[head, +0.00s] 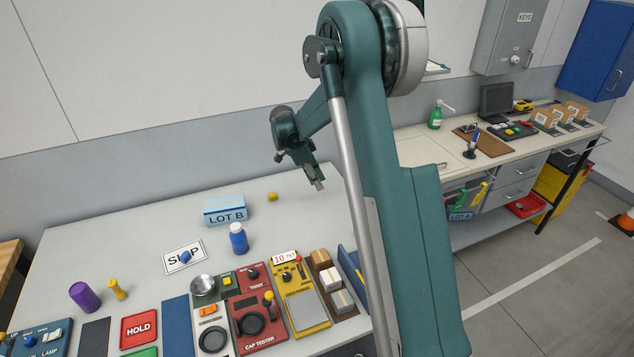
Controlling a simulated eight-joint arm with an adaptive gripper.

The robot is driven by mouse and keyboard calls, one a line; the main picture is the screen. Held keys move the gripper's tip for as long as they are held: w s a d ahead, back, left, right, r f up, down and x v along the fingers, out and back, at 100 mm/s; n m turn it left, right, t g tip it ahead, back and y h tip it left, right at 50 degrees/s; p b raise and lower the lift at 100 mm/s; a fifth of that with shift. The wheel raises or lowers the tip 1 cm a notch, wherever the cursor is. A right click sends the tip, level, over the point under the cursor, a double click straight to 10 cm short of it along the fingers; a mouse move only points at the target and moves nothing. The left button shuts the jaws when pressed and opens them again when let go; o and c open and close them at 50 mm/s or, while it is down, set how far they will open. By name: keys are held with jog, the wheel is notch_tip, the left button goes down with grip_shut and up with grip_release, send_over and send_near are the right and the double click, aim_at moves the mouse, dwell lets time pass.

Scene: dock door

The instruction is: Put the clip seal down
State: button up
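My gripper (316,182) hangs above the back right part of the grey table (105,228), pointing down. It is small in this view, and I cannot tell whether its fingers are open or shut or hold anything. I cannot make out a clip seal for certain. A small yellow piece (272,197) lies on the table to the left of and below the gripper in the picture, apart from it. A small blue piece (186,257) lies on the white SHIP card (170,262).
A blue LOT B box (226,211) and a blue bottle (238,240) stand mid-table. A purple cylinder (84,297) and yellow peg (117,290) stand front left. The red cap tester (256,317) and yellow scale (304,307) fill the front. Table around the yellow piece is clear.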

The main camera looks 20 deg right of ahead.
dwell(0.5)
jog(key=w+a+n+t+y, duration=0.15)
jog(key=a+n+t, duration=0.55)
jog(key=a, duration=2.1)
jog(key=s+a+n+y, duration=0.1)
jog(key=s+a+n, duration=0.2)
jog(key=a, duration=1)
jog(key=s+a+n+g+y+b, duration=0.1)
jog(key=s+a+n+y, duration=0.1)
jog(key=a+n, duration=0.8)
jog(key=s+a+r, duration=0.1)
jog(key=a, duration=0.2)
jog(key=shift+g+b, duration=0.3)
jog(key=shift+a+f, duration=0.1)
jog(key=shift+f, duration=3.1)
